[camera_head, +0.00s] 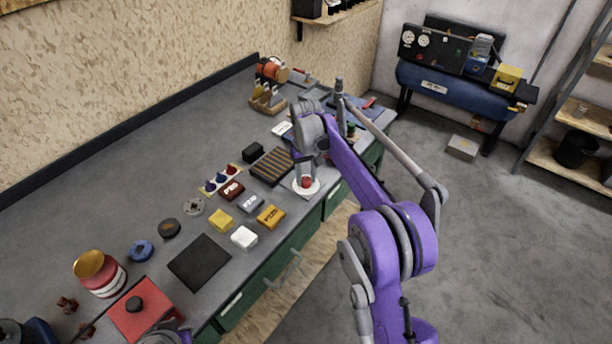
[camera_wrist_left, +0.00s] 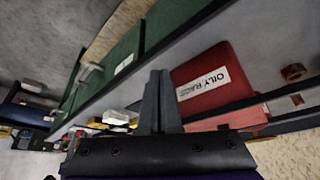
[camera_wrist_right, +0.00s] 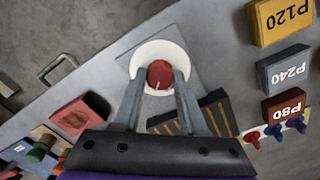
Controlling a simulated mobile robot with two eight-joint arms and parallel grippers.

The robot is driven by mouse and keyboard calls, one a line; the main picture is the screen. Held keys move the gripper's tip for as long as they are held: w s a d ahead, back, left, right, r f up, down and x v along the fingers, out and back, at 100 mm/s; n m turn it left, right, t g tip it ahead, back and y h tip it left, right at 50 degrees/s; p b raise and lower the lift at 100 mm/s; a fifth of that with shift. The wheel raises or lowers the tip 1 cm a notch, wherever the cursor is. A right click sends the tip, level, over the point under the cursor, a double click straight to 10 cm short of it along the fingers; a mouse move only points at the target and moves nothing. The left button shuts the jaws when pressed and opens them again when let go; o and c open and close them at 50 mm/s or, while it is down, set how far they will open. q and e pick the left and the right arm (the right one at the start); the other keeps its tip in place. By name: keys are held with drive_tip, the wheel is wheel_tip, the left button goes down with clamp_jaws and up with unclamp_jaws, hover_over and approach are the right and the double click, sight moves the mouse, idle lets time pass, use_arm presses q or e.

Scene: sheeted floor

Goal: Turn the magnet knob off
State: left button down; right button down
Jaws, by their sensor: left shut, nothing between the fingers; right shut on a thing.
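The magnet knob (camera_wrist_right: 160,72) is a small red round knob with a pale pointer line, set on a white disc (camera_wrist_right: 178,50) on a grey plate. In the head view the red knob (camera_head: 307,182) and its white disc (camera_head: 314,188) sit near the bench's front edge. My right gripper (camera_wrist_right: 160,82) is shut on the knob, one finger on each side, reaching down from above.
Beside the knob lie a dark striped block (camera_head: 272,166) and labelled sanding blocks, among them a yellow P120 block (camera_wrist_right: 284,18). Red and blue pegs (camera_wrist_right: 271,131) stand close by. A red box (camera_head: 140,308) with a black top knob is at the near left. Green drawers (camera_head: 283,265) are below.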

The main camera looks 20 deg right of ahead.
sight(306, 180)
drive_tip(key=n, duration=0.4)
drive_tip(key=shift+n, duration=0.3)
drive_tip(key=n, duration=0.4)
drive_tip(key=shift+n, duration=0.4)
drive_tip(key=shift+c, duration=2.3)
unclamp_jaws()
drive_tip(key=shift+r, duration=0.1)
wheel_tip(306, 180, up, 11)
drive_tip(key=p, duration=0.1)
drive_tip(key=shift+f, duration=0.2)
